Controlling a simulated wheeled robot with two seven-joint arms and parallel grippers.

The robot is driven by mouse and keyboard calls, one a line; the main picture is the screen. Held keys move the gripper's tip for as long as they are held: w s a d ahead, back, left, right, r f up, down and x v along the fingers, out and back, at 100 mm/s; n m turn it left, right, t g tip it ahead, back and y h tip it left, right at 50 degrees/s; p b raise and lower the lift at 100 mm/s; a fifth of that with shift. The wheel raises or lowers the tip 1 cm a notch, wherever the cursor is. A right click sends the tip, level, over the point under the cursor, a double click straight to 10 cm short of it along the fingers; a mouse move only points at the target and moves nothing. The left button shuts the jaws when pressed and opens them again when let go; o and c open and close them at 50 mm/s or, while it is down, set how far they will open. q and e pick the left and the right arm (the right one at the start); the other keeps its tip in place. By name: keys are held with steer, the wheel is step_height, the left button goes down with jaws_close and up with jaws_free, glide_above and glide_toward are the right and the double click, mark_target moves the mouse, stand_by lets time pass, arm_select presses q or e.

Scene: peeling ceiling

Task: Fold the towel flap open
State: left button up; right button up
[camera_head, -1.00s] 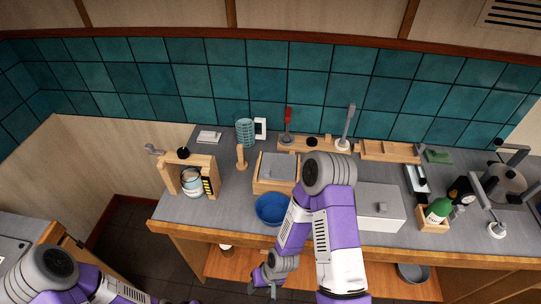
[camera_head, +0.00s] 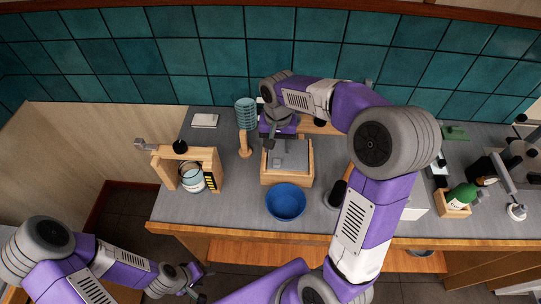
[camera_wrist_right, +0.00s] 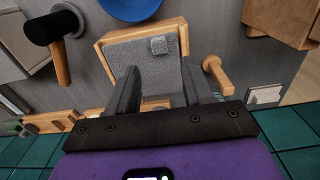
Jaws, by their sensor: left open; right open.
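A grey towel (camera_head: 291,157) lies in a light wooden box (camera_head: 287,181) on the counter. In the right wrist view the towel (camera_wrist_right: 150,59) shows a small raised square tab (camera_wrist_right: 158,46) near one edge, inside the box's wooden rim (camera_wrist_right: 146,32). My right gripper (camera_head: 272,144) is over the back left part of the box. In the right wrist view its two fingers (camera_wrist_right: 161,84) are spread apart over the towel's edge, with nothing between them but towel below; I cannot tell if they touch it. My left gripper (camera_head: 198,284) is open and empty, low in front of the counter.
A blue bowl (camera_head: 286,203) stands directly in front of the box. A wooden frame (camera_head: 165,171) with a can (camera_head: 192,179) stands further left. My right arm covers the counter's right middle.

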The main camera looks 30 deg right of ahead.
mark_target(277, 161)
steer(key=shift+s+f, duration=0.25)
steer(key=shift+f, duration=0.1)
step_height(277, 161, down, 6)
steer(key=shift+w+f, duration=0.2)
steer(key=shift+f, duration=0.2)
jaws_close()
